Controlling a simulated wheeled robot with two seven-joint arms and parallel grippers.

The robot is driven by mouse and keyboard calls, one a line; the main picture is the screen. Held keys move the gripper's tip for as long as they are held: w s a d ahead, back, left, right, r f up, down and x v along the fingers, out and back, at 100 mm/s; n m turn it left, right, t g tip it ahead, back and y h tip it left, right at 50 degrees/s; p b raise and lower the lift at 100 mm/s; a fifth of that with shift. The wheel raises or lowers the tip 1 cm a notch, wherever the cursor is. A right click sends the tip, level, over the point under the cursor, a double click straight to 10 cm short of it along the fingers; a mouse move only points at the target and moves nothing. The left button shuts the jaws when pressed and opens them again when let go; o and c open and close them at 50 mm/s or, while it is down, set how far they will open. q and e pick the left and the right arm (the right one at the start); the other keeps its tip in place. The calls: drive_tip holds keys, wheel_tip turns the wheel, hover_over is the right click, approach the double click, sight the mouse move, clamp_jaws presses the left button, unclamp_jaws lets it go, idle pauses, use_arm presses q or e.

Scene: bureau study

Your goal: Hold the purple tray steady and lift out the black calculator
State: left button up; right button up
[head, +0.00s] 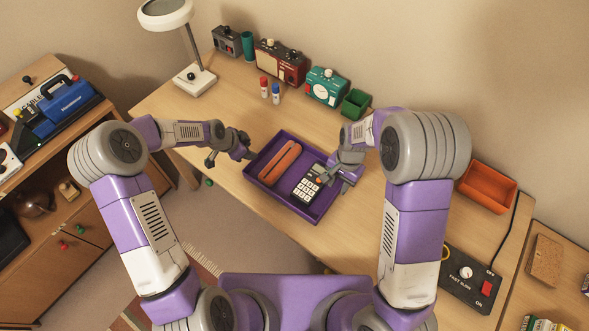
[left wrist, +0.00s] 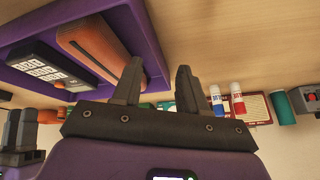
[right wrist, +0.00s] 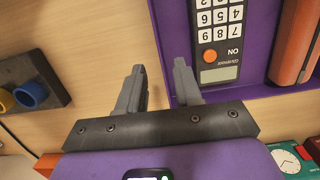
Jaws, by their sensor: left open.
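The purple tray (head: 272,194) lies on the desk. My right gripper (head: 337,183) is open and empty at the tray's right side, close to the calculator. In the right wrist view the calculator (right wrist: 216,45) lies right of the fingers, apart from them.
A lamp (head: 194,78) stands back left. An orange bin (head: 487,186) and a black switch box (head: 467,274) are at the right. Desk left of the tray is clear.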

sight(335, 196)
drive_tip(key=shift+f, duration=0.5)
drive_tip(key=f, duration=0.6)
drive_tip(key=shift+s+a+f, duration=0.25)
drive_tip(key=shift+s+f, duration=0.05)
drive_tip(key=shift+s, duration=0.05)
use_arm(q)
drive_tip(key=s+d+r+m+g+h, duration=0.1)
drive_tip(key=s+d+m, duration=0.1)
drive_tip(key=s+d, duration=0.2)
drive_tip(key=s+d+r+m+g, duration=0.1)
drive_tip(key=s+d, duration=0.4)
drive_tip(key=d, duration=0.6)
drive_tip(key=shift+d+r+m+g+h, duration=0.2)
drive_tip(key=shift+r+m+g+h, duration=0.15)
drive_tip(key=shift+m+g, duration=0.25)
use_arm(e)
clamp_jaws()
